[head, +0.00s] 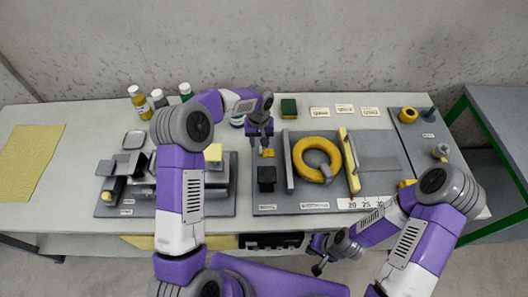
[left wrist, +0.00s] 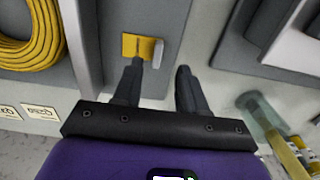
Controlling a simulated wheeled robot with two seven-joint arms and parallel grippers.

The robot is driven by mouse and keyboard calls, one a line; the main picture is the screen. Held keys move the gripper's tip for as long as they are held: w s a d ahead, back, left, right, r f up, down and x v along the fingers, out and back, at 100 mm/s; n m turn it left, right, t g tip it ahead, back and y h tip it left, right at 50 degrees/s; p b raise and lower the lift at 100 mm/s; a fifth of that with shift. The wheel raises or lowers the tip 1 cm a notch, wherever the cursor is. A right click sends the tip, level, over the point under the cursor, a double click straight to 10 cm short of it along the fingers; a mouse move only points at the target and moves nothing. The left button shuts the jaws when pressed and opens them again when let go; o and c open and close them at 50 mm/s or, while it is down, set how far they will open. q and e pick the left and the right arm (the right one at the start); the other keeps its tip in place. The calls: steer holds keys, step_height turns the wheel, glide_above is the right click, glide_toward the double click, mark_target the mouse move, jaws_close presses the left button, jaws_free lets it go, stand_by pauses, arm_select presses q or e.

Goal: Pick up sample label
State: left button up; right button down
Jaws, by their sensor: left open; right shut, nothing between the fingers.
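Three small cream label cards, the left (head: 319,112), the middle (head: 345,110) and the right (head: 370,112), lie flat in a row at the back of the table. Two also show at the left edge of the left wrist view (left wrist: 40,112). I cannot tell which is the sample label. My left gripper (head: 267,147) is open and empty, left of the cards. It is over a small yellow piece (left wrist: 130,46) beside a light grey block; one fingertip overlaps the yellow piece in the left wrist view. My right gripper (head: 318,269) is shut and empty in front of the table.
A yellow cable coil (head: 303,168) sits on a grey board between a grey bar and an upright yellow bar (head: 349,160). Bottles (head: 140,102) stand at the back left. A yellow mat (head: 30,155) lies far left.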

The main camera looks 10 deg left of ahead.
mark_target(261, 150)
arm_select(q)
step_height(261, 150, down, 5)
steer(key=shift+w+d+r+b, duration=0.1)
steer(key=shift+d+r+b, duration=0.1)
steer(key=shift+b, duration=0.25)
jaws_close()
